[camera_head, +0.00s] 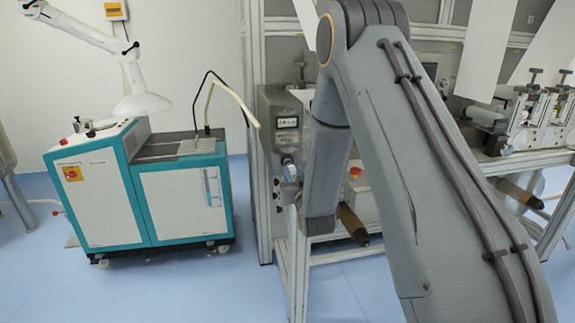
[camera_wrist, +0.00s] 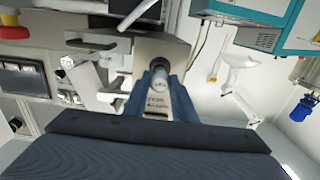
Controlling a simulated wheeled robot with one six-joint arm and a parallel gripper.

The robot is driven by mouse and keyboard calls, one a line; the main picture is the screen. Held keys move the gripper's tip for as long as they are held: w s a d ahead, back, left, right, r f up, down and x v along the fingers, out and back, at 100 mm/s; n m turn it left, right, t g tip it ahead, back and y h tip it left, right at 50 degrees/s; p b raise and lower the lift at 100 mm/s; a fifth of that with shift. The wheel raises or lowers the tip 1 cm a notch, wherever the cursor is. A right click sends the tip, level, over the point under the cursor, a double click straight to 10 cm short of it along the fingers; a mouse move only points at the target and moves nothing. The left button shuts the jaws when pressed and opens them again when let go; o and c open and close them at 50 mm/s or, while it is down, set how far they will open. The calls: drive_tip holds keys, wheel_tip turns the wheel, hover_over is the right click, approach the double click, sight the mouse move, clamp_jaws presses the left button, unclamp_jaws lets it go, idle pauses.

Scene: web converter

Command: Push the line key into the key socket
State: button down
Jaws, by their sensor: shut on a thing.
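The key's far end points at a round dark fitting, the key socket (camera_wrist: 147,61), on a grey metal panel. The key end overlaps the socket in the wrist view; I cannot tell how deep it sits. In the head view my gripper (camera_head: 289,182) is at the front of the grey machine cabinet, below a small display. My arm hides much of that area, and the key and socket are too small there to make out clearly.
A white and teal cabinet (camera_head: 100,190) on casters stands at the left. A red button (camera_head: 355,171) is on the machine, right of my forearm. Rollers (camera_head: 480,115) and web sheets are at the right. The blue floor between the cabinet and machine is clear.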

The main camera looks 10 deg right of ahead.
drive_tip(key=shift+s+p, duration=0.45)
drive_tip(key=shift+s, duration=1.7)
drive_tip(key=shift+s, duration=0.1)
drive_tip(key=shift+s, duration=1.9)
